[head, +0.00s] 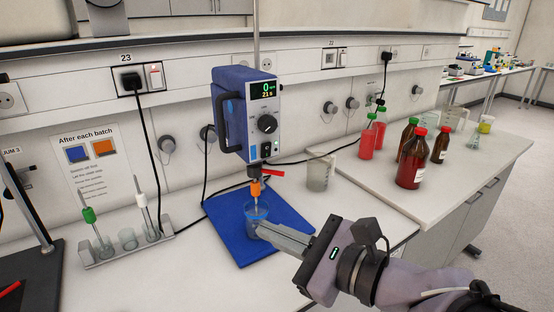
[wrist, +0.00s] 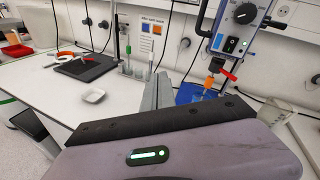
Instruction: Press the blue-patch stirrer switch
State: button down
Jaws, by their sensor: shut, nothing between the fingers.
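The blue overhead stirrer (head: 236,100) stands on the bench. Its front panel has a lit display (head: 263,90) with a green 0 on top, and a black knob (head: 267,124). A small dark rocker switch (head: 267,149) sits below the knob, with a green light beside it. The switch (wrist: 231,45) also shows in the wrist view. My gripper (head: 264,230) is shut and empty. It is below the switch and overlaps the edge of the beaker (head: 254,212) in the head view; touching cannot be told.
The beaker stands on a blue mat (head: 240,245) under the stirrer shaft. A red lever (head: 272,173) sticks out below the stirrer head. A grey jug (head: 318,173) and several bottles (head: 411,158) stand to the right. A tube rack (head: 128,250) stands left. Black cables hang behind.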

jog(key=w+d+r+m+t+h, duration=0.2)
jog(key=w+d+m+t, duration=0.4)
jog(key=w+d+m, duration=0.1)
jog(key=shift+w+r+m, duration=0.15)
jog(key=shift+r+m, duration=0.2)
jog(key=shift+m, duration=0.15)
jog(key=shift+d, duration=0.1)
jog(key=p, duration=0.9)
send_near(267, 146)
jog(key=b+x, duration=0.1)
jog(key=x, duration=0.5)
jog(key=shift+w+a+f+b, duration=0.1)
jog(key=shift+w+a+b, duration=0.2)
jog(key=shift+w+b, duration=0.05)
